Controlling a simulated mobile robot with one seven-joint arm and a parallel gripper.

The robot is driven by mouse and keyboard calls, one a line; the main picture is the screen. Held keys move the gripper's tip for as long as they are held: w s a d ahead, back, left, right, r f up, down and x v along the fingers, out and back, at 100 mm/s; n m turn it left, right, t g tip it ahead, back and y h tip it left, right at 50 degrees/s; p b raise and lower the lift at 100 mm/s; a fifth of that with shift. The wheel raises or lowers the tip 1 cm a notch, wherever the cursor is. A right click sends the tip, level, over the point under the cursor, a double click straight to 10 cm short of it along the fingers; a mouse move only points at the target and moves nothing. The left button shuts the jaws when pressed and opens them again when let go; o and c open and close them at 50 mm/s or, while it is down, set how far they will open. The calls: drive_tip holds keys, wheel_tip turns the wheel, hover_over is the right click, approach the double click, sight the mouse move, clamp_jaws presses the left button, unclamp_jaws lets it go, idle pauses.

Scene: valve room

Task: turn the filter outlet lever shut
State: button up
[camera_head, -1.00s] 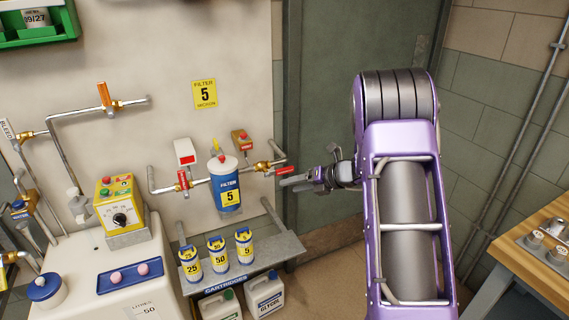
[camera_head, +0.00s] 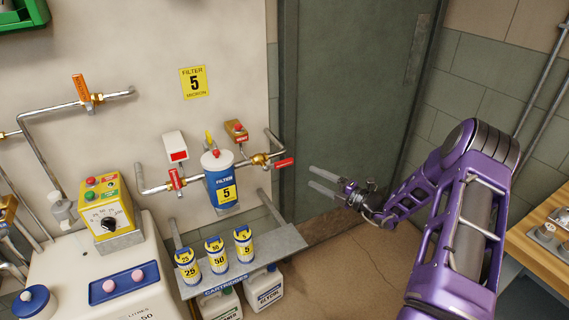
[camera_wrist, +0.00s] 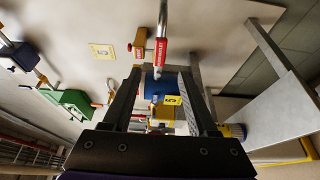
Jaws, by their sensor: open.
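The filter outlet lever (camera_head: 284,162) is a short red handle on a brass valve (camera_head: 259,160), just right of the blue filter (camera_head: 223,187). It points right, roughly in line with the short pipe run. My gripper (camera_head: 310,177) is open and empty, to the right of the lever and slightly lower in the head view, with a gap between. In the wrist view the red lever (camera_wrist: 161,52) shows beyond and between the tips of my open gripper (camera_wrist: 162,70). The blue filter (camera_wrist: 158,88) is partly visible between the fingers.
A second red lever (camera_head: 174,179) is on the filter's left side. A box with a red button (camera_head: 236,130) sits above the outlet valve. A shelf (camera_head: 270,248) with several cartridges juts out below. A workbench (camera_head: 545,235) stands at right. The floor below my gripper is clear.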

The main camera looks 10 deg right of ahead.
sight(286, 164)
drive_tip(key=x, duration=1.3)
drive_tip(key=shift+s, duration=0.1)
clamp_jaws()
idle(0.9)
